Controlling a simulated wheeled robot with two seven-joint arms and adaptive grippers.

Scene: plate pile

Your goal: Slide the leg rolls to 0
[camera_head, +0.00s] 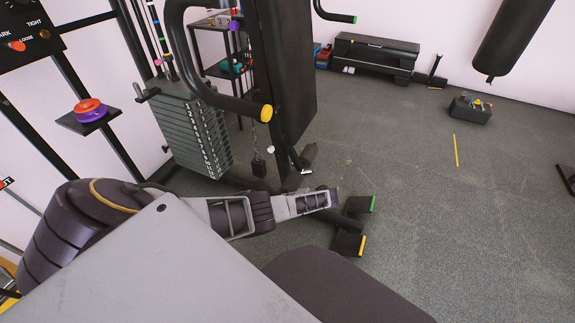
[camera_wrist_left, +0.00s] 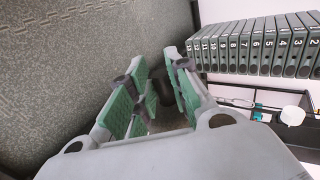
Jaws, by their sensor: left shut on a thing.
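In the head view my left arm reaches in from the left, and my left gripper (camera_head: 328,198) is low at the front of the black gym machine (camera_head: 285,75). In the left wrist view its green-padded fingers (camera_wrist_left: 160,88) are closed around a dark rounded part (camera_wrist_left: 163,92), mostly hidden between the pads. I cannot tell surely whether this part belongs to the leg rolls. A dark roll-like piece (camera_head: 308,154) sits low on the machine, just above the gripper. No scale with a 0 is readable. My right gripper is in neither view.
The numbered weight stack (camera_head: 195,130) stands left of the gripper and shows in the wrist view (camera_wrist_left: 255,45). Machine feet with green (camera_head: 372,204) and yellow (camera_head: 361,245) ends lie right of the gripper. A dark padded surface (camera_head: 340,290) is in front.

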